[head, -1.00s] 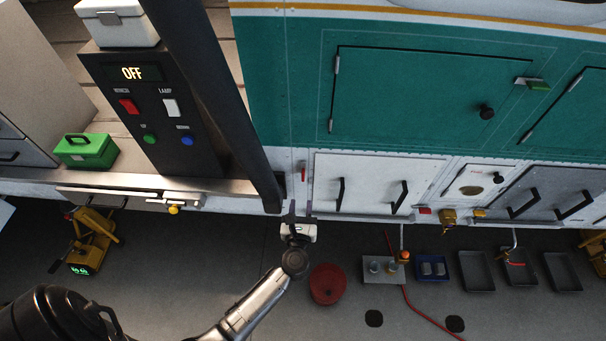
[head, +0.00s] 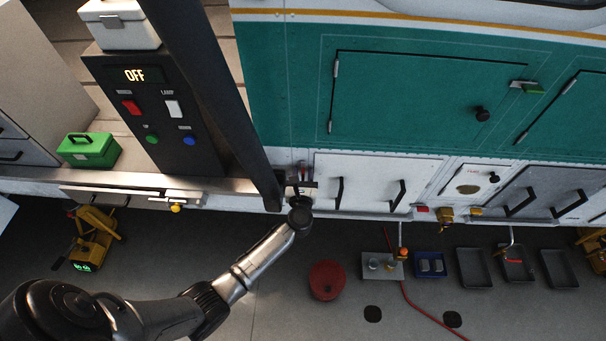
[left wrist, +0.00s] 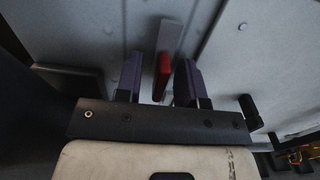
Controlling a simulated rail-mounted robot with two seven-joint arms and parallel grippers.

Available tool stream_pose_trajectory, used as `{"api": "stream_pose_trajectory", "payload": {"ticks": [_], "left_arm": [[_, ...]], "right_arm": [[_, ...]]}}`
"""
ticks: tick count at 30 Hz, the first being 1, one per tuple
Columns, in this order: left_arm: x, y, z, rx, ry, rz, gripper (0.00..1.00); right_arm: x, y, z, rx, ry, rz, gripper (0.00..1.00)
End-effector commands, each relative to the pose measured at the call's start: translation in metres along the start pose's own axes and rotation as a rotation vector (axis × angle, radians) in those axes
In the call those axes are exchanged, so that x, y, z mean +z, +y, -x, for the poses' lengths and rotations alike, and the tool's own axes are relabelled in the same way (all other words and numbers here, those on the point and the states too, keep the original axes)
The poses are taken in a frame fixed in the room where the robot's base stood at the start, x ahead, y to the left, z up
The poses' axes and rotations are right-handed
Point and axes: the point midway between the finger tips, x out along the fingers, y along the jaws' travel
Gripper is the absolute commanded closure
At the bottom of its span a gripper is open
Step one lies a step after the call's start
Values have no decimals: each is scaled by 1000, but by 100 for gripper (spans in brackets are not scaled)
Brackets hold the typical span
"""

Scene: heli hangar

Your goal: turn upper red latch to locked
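A red latch handle (head: 303,168) sits on the white hull strip left of the white panel door, below the teal side. In the left wrist view the red handle (left wrist: 163,76) stands out from a pale metal plate, between the two purple fingers. My left gripper (head: 301,184) is at this latch in the head view, partly covering it. In the left wrist view my left gripper (left wrist: 159,82) is open, with a gap visible on both sides of the handle. The latch's lower part is hard to make out. My right gripper is not in view.
The white panel door (head: 365,185) with black handles is just right of the latch. A dark post (head: 215,100) slants down close to its left. A red round container (head: 327,280) stands on the floor below. The control panel (head: 160,110) reads OFF.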

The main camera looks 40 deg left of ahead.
Motion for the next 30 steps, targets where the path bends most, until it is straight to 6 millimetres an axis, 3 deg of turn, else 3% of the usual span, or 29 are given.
{"api": "stream_pose_trajectory", "payload": {"ticks": [5,16,30], "left_arm": [[0,0,0,0,0,0,66],[0,0,0,0,0,0,100],[0,0,1,1,2,-115,100]], "right_arm": [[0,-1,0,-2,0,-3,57],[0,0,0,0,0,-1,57],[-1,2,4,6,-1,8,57]]}}
